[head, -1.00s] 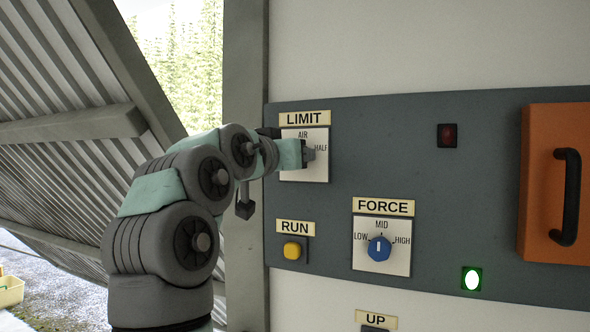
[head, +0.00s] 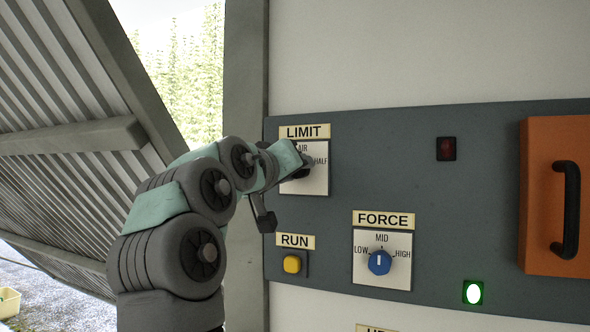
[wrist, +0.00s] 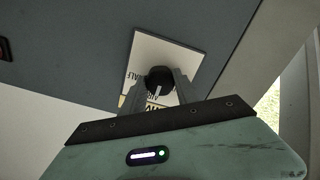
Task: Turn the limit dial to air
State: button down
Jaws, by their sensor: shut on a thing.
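The limit dial (wrist: 160,76) is a black knob with a white pointer line, on a white plate (head: 317,184) under the LIMIT label (head: 304,131). In the wrist view its pointer line faces the lower edge of the plate, by the AIR marking; HALF is to the left there. My gripper (wrist: 161,86) is shut on the knob, one finger on each side. In the head view my gripper (head: 304,164) covers most of the dial and part of the plate.
The grey panel also carries a yellow RUN button (head: 292,264), a blue FORCE dial (head: 380,262) set near MID, a dark red lamp (head: 446,148) and a lit green lamp (head: 473,292). An orange cover (head: 545,210) with a black handle is at the right.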

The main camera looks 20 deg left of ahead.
jog(key=c, duration=0.9)
grip_release()
jog(key=s+b, duration=0.1)
jog(key=s, duration=0.2)
jog(key=s+b, duration=0.1)
jog(key=s, duration=0.3)
jog(key=s+b, duration=0.1)
jog(key=s, duration=0.2)
jog(key=shift+s+a, duration=0.25)
jog(key=shift+s, duration=0.15)
